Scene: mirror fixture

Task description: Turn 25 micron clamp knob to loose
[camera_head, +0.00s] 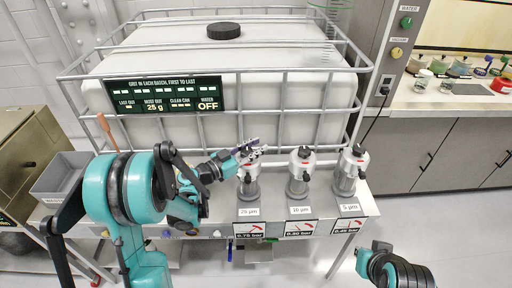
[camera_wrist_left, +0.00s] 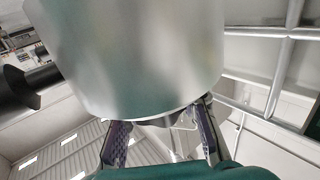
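The 25 µm filter housing (camera_head: 249,186) stands leftmost of three on the bench, above its "25 µm" label. My left gripper (camera_head: 250,149) is at its top and covers its clamp knob in the head view. In the left wrist view the silver housing (camera_wrist_left: 145,50) fills the upper middle. A dark piece, probably the knob (camera_wrist_left: 165,120), shows partly at its lower edge, between the fingers of my left gripper (camera_wrist_left: 166,112). The fingers are apart, and I see no clear contact. The knob's turn position cannot be read.
The 10 µm housing (camera_head: 299,183) and 5 µm housing (camera_head: 347,180) stand to the right, with black knobs on top. A caged white tank (camera_head: 230,95) stands behind. A grey bin (camera_head: 62,177) is at the left. Floor at the right is clear.

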